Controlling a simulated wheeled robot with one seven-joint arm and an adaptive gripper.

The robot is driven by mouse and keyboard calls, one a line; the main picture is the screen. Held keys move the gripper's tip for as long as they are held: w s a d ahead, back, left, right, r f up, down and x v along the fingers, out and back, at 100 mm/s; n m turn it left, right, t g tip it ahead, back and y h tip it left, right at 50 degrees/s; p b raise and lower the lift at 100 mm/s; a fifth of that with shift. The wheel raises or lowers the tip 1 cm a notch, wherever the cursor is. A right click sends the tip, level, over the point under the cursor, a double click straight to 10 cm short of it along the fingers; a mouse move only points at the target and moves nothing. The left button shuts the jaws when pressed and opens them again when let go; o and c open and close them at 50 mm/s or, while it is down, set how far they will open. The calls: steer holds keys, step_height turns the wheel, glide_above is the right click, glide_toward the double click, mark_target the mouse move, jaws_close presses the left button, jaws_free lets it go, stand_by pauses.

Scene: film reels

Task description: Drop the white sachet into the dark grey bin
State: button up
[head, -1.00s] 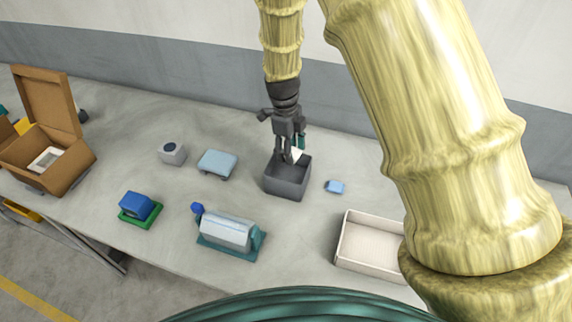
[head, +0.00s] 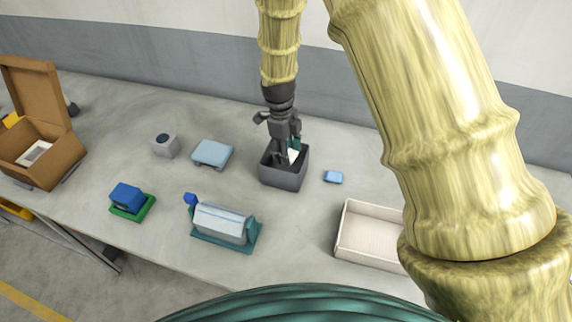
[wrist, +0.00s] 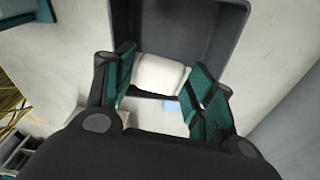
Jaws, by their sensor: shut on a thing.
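The white sachet (wrist: 160,75) is between the green-padded fingers of my gripper (wrist: 165,88) in the wrist view, and the gripper is shut on it. In the head view the white sachet (head: 292,156) shows as a small white patch at the fingertips. The dark grey bin (head: 283,180) stands on the table, and my gripper (head: 287,157) points down at its opening, with the fingertips at or inside the rim. In the wrist view the bin (wrist: 232,30) lies behind and above the sachet. The sachet's lower part is hidden in the head view.
A small blue block (head: 334,177) lies right of the bin. A pale open tray (head: 365,257) is at the front right. An open cardboard box (head: 38,150) is far left.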

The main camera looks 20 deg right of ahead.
steer(key=o, duration=1)
steer(key=shift+r, duration=0.15)
steer(key=r, duration=0.7)
steer(key=w+a+r, duration=0.1)
steer(key=r, duration=0.3)
steer(key=shift+r, duration=0.35)
